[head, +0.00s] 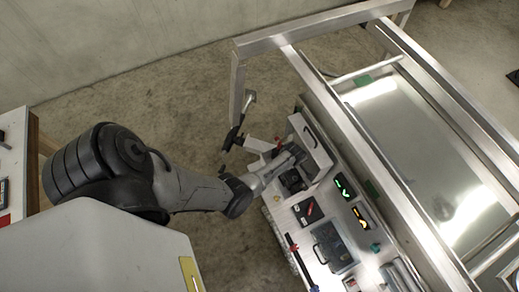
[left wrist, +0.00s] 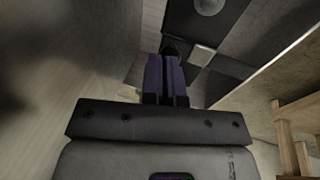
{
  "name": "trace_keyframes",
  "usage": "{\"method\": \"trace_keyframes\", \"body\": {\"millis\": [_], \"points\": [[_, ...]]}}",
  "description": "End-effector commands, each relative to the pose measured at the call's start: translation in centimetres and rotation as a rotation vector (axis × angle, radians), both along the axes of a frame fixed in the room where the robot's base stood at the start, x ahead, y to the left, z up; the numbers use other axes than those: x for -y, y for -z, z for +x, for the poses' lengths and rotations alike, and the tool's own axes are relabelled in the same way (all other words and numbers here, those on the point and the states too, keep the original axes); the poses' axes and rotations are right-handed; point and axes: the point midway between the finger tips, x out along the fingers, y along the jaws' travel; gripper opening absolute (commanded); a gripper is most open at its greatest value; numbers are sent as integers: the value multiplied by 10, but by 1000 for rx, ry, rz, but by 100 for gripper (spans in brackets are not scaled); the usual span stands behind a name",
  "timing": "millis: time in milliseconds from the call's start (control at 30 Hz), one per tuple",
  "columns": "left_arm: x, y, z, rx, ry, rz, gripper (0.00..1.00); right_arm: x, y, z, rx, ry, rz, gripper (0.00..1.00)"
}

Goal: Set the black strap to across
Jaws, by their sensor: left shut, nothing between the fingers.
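My left gripper (head: 291,156) reaches in from the left to a grey box (head: 317,160) on the bench of equipment. In the left wrist view its two dark fingers (left wrist: 165,75) are together with nothing seen between them. A dark panel (left wrist: 240,20) and a small pale block (left wrist: 201,54) lie beyond the fingertips. I cannot pick out the black strap with certainty. A thin black bar-like piece (head: 231,138) lies left of the box, apart from the gripper. The gripper and arm hide part of the box front. My right gripper is not in view.
The bench holds a green-lit display (head: 343,187), an orange-lit display (head: 363,216), a dark case (head: 332,246) and a black-and-red item (head: 307,210). An aluminium frame (head: 420,225) runs along the right. Bare concrete floor (head: 150,95) lies at upper left.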

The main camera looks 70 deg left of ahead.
Motion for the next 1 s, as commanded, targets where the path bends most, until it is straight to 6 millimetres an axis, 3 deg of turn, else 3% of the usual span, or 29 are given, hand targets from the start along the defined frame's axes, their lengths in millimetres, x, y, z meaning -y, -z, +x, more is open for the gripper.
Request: {"method": "trace_keyframes", "body": {"millis": [733, 867, 1000], "points": [[-1, 8, -6, -8, -1, 2, 0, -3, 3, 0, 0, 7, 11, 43], [0, -1, -7, -8, -1, 2, 0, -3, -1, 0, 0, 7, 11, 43], [2, -21, -10, -4, -2, 1, 0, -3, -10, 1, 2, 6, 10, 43]]}}
